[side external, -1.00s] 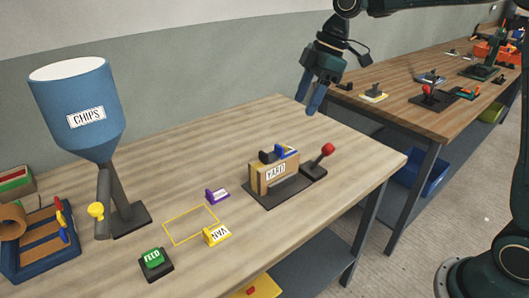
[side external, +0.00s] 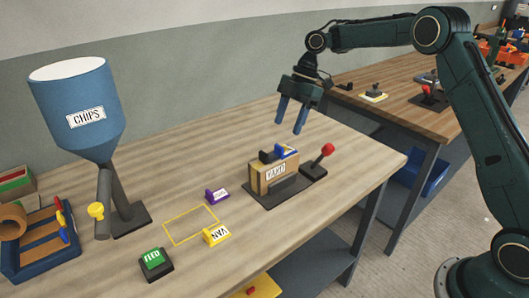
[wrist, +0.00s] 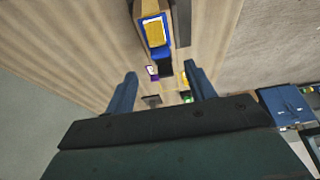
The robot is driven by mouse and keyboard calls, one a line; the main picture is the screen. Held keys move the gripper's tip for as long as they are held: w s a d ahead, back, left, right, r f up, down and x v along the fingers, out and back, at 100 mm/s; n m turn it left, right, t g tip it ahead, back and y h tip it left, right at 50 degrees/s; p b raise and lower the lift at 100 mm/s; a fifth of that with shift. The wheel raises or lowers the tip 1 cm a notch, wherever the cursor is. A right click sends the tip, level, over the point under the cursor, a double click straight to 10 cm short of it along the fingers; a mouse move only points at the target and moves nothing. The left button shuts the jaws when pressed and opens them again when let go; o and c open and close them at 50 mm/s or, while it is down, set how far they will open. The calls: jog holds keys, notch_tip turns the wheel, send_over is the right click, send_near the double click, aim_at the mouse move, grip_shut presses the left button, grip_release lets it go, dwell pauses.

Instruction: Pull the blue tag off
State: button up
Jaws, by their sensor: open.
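The blue tag (side external: 288,151) sits on top of the tan block marked YARD (side external: 265,178), beside a dark piece. The block stands on a dark base plate (side external: 250,198) on the wooden table.
A red-knobbed lever (side external: 326,151) stands right of the block. A purple tag (side external: 217,195) and a yellow VAN tag (side external: 217,235) are near a yellow outline (side external: 177,240). A green FEED button (side external: 154,260) and the blue CHIPS hopper (side external: 75,105) stand left.

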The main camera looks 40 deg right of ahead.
aim_at(279, 150)
jog(key=shift+f, duration=0.1)
jog(key=shift+x, duration=3.65)
jog(key=shift+c, duration=0.4)
jog(key=c, duration=1)
